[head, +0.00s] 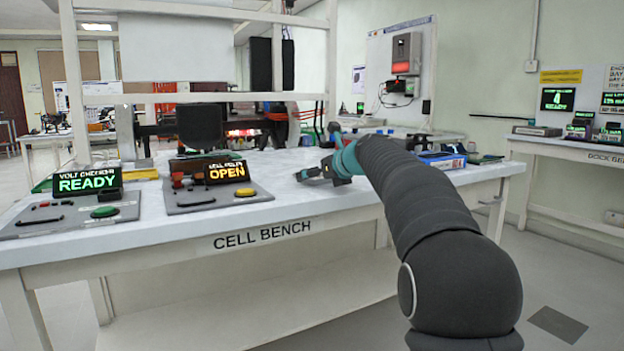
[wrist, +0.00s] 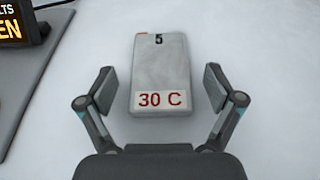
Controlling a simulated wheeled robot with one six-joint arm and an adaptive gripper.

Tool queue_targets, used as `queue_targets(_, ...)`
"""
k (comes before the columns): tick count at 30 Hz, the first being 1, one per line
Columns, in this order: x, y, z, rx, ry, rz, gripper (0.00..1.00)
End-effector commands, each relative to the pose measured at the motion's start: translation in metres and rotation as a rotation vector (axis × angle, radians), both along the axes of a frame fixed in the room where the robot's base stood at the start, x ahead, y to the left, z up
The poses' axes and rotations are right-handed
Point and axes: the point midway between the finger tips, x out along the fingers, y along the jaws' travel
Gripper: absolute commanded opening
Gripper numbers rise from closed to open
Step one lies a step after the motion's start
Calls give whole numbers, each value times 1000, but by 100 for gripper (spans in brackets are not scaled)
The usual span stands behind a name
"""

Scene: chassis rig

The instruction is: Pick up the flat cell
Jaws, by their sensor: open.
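The flat cell (wrist: 160,70) is a grey rectangular block with a white "30 C" label and a small dark tag reading 5. It lies on the white bench top in the wrist view. My gripper (wrist: 159,88) is open, with one finger on each side of the cell's lower half and a visible gap on both sides. In the head view my gripper (head: 323,171) is low over the bench at the end of my arm. I cannot make out the cell there, and I cannot tell the exact height of the fingers.
The white cell bench (head: 290,215) carries a panel with an orange OPEN display (head: 218,188) and one with a green READY display (head: 90,180), both left of my gripper. A blue box (head: 442,161) is at the right. Bare bench surrounds the cell.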

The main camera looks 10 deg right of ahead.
Motion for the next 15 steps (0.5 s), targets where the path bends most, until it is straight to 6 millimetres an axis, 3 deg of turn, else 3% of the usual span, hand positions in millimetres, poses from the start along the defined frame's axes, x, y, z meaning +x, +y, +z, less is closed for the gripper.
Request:
queue_targets(3, 0, 0, 0, 0, 0, 0, 92)
queue_targets(12, 0, 0, 0, 0, 1, 1, 20)
queue_targets(15, 0, 0, 0, 0, 0, 0, 20)
